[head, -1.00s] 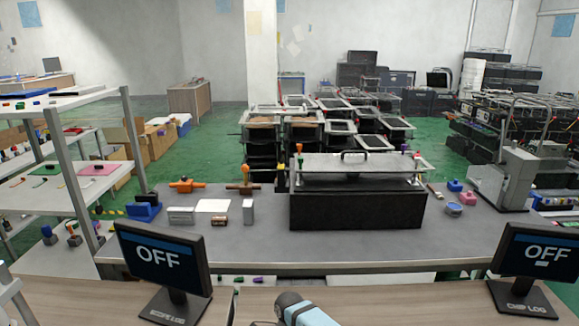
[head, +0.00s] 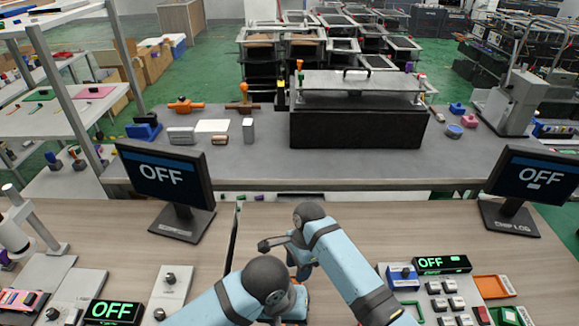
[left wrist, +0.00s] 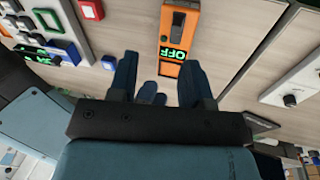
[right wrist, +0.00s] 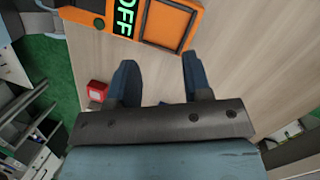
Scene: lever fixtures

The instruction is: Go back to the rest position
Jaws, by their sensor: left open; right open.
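My left gripper (left wrist: 160,75) is open and empty in the left wrist view, with its two dark blue fingers apart. My right gripper (right wrist: 159,74) is open and empty in the right wrist view, above bare wood tabletop. An orange fixture with a green OFF display (left wrist: 180,35) lies beyond the left fingers; an orange fixture with an OFF display (right wrist: 158,22) also shows beyond the right fingers. In the head view both blue arms come in from the bottom and bend close together over the middle of the desk, largely hiding the grippers there.
Two OFF monitors (head: 165,180) (head: 537,178) stand at the desk's back corners. Switch panels (head: 167,292) (head: 452,300) lie at both front sides. A grey bench (head: 240,165) with a black box (head: 355,128) stands behind. Bare wood (head: 420,215) lies right of the arms.

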